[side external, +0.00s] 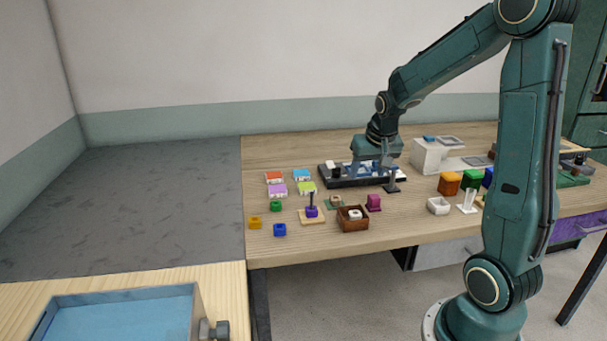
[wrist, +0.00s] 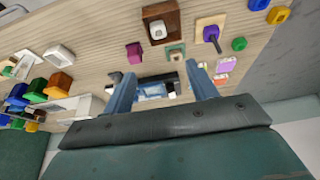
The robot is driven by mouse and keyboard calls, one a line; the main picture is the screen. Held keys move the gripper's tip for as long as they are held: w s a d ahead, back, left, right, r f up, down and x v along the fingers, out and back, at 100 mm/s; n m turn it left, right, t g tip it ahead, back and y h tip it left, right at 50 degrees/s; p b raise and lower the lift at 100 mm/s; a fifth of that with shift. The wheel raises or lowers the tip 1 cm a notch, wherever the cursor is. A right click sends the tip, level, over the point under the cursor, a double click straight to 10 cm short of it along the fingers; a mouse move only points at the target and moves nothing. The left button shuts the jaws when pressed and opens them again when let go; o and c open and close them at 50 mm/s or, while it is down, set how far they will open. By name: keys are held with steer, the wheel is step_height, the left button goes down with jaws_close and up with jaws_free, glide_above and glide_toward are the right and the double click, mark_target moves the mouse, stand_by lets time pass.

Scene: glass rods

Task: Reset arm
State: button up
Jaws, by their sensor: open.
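My gripper (side external: 371,170) hangs over the black tray (side external: 331,182) at the back of the wooden table in the side view. In the wrist view my gripper (wrist: 162,84) has its two blue-grey fingers spread wide with a gap between them. Nothing is held between them. Part of the tray shows beyond and between the fingers, and its contents are too small to tell. The side view does not clearly show how far the fingertips are above the tray.
A brown wooden box (side external: 352,224) with a white piece, a peg stand (side external: 312,216) and a magenta block (side external: 373,202) stand in front. Several coloured blocks lie left. A white box (side external: 428,157) and orange (side external: 449,184) and green blocks stand right. The front table strip is clear.

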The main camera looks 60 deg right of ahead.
steer(key=s+a+r+n+t+y, duration=0.1)
steer(key=s+a+r+n, duration=0.1)
steer(key=a+r, duration=0.35)
steer(key=s+a+r+n+t, duration=0.1)
steer(key=s+a+r+n, duration=0.1)
steer(key=a, duration=0.7)
steer(key=s+a+r+n+y, duration=0.1)
steer(key=s+a+n+y, duration=0.1)
steer(key=s+a+n, duration=0.3)
steer(key=s+a, duration=0.4)
steer(key=s, duration=0.1)
steer(key=shift+r, duration=0.35)
